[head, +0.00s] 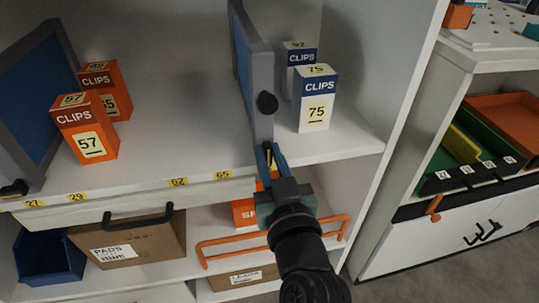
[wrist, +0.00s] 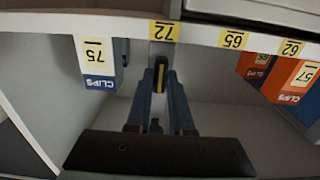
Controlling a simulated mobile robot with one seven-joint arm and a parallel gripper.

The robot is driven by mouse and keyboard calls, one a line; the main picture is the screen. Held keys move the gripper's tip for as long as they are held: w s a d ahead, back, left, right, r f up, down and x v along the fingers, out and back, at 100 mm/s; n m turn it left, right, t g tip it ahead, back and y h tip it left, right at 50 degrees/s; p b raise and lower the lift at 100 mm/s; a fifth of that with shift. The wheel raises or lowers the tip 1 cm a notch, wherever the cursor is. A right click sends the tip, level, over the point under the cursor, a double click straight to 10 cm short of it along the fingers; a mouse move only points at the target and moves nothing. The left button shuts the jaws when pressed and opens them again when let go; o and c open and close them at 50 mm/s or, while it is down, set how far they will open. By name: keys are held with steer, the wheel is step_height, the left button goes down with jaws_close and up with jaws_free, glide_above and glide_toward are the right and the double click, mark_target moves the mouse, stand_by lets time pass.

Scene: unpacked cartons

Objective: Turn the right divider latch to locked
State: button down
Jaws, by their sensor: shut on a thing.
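The right divider (head: 262,75) is a blue panel with a grey frame standing on the shelf. A black round knob (head: 267,102) sits on its front edge. My gripper (head: 270,160) reaches up to the foot of this divider from below. In the wrist view, which is upside down, my gripper (wrist: 160,80) is shut on the right divider latch (wrist: 159,77), a narrow piece with a yellow stripe. The latch lies in line with the fingers. The fingers hide most of it in the head view.
Blue-and-white clips boxes (head: 315,97) stand close on the right of the divider. Orange clips boxes (head: 86,130) stand at left near the left divider (head: 35,95), which has a black latch (head: 14,188). The shelf between is clear. An orange rail (head: 275,240) runs below.

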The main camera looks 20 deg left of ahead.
stand_by(0.4)
steer(key=m+p, duration=0.2)
steer(key=m, duration=0.1)
steer(key=shift+d+r+m+p, duration=0.1)
steer(key=shift+r+m+p, duration=0.05)
steer(key=shift+m+p, duration=0.25)
steer(key=m+p, duration=0.2)
steer(key=m, duration=0.2)
steer(key=shift+m+p, duration=0.3)
steer(key=shift+p, duration=0.05)
steer(key=m+p, duration=0.1)
steer(key=m, duration=0.1)
steer(key=m+p, duration=0.2)
steer(key=m, duration=0.1)
steer(key=shift+w+d+f, duration=0.1)
steer(key=shift+d+f, duration=0.05)
steer(key=shift+f, duration=0.05)
steer(key=shift+f+m+p, duration=0.2)
steer(key=shift+m+p, duration=0.95)
steer(key=shift+m, duration=1.15)
steer(key=c, duration=0.8)
jaws_free()
